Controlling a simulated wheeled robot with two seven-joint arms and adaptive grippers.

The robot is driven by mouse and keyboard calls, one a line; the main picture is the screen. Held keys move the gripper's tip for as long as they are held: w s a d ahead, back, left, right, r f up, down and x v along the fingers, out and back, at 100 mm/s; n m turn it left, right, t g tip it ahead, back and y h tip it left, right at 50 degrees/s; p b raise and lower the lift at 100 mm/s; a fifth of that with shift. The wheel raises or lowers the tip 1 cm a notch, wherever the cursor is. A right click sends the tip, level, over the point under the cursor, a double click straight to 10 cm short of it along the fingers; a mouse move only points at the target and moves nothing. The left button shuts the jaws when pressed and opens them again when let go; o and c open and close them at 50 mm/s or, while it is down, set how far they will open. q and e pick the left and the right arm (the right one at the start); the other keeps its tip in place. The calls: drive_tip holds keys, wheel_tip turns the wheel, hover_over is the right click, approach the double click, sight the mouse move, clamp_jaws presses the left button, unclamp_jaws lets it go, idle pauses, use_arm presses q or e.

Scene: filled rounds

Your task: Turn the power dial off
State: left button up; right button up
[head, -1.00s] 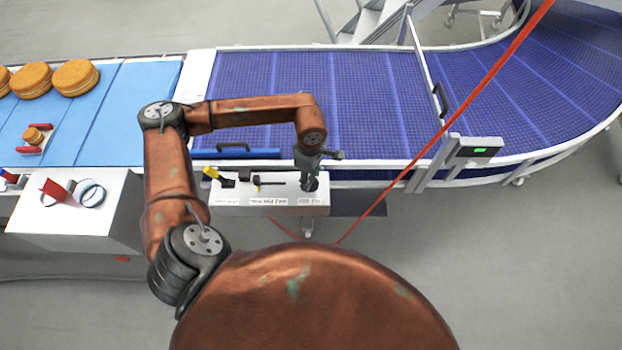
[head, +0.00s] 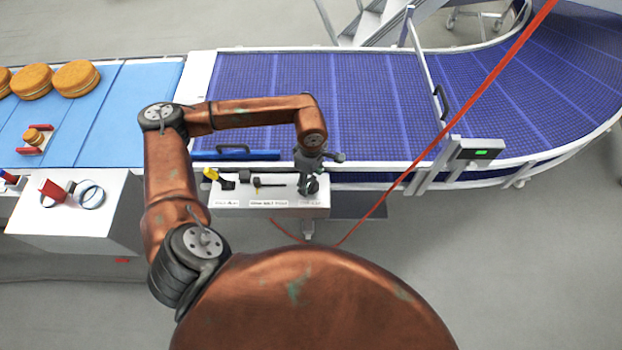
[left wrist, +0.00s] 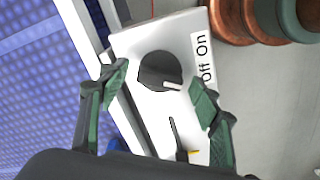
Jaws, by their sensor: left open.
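The power dial (left wrist: 158,72) is a round dark knob on a white control box (head: 275,208). Its pale pointer (left wrist: 172,86) points to the lower right in the left wrist view, toward the Off end of the "Off On" label (left wrist: 204,58). My left gripper (left wrist: 158,86) is open, with one green-padded finger on each side of the dial. The left fingertip is apart from the knob, and the right one is close to the pointer; contact cannot be told. In the head view my left gripper (head: 310,187) is over the box's right end and mostly hides the dial. My right gripper is out of view.
A yellow-tipped switch (head: 211,174) and a small key-like control (head: 264,184) share the box. A blue conveyor (head: 350,100) runs behind it. A red cable (head: 440,130) crosses to the right. Round cakes (head: 76,77) stand on the light-blue belt at left.

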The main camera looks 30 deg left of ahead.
sight(311, 181)
use_arm(q)
wheel_tip(311, 181, up, 12)
idle(0.6)
idle(0.4)
